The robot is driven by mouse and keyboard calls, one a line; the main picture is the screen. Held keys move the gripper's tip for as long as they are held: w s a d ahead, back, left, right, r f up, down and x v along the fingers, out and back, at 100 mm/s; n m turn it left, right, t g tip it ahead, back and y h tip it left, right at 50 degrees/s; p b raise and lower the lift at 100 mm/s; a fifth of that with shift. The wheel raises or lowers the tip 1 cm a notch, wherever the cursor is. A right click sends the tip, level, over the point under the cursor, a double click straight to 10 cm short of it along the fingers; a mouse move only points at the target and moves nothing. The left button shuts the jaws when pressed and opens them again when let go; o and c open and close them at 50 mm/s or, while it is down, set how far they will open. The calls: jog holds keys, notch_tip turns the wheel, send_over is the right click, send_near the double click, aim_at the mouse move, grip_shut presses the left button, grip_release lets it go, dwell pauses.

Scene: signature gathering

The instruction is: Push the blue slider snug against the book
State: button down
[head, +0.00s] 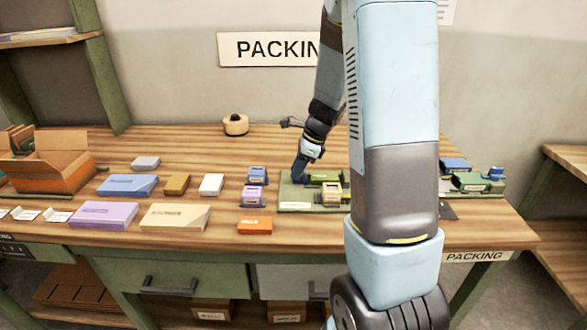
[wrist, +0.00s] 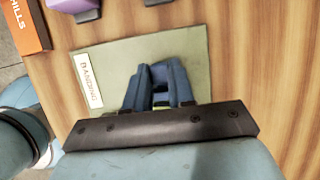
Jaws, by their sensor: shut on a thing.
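My gripper (head: 299,173) reaches down at the left part of a green board (head: 290,192) on the bench. In the wrist view, its two dark blue fingers (wrist: 158,92) are shut on a small blue piece, which looks like the blue slider (wrist: 160,74). The board (wrist: 115,62) with its BANDING label lies under it. In the head view, a green block (head: 324,177) and a tan labelled block (head: 332,194) sit on the board to the right of the gripper. I cannot tell which is the book. Any gap between slider and book is hidden.
Two small purple-blue books on stands (head: 257,175) and an orange box (head: 254,226) are left of the board. Several flat boxes (head: 104,215) and an open carton (head: 48,165) lie further left. Green and blue pieces (head: 482,180) stand at the right end.

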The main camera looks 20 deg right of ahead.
jog(key=shift+s+d, duration=0.25)
jog(key=shift+d, duration=0.45)
jog(key=shift+s+d, duration=0.2)
jog(key=shift+d, duration=0.45)
jog(key=c, duration=1)
grip_release()
jog(key=shift+o, duration=0.2)
jog(key=v, duration=1.3)
jog(key=shift+d+r, duration=0.2)
jog(key=shift+r, duration=0.05)
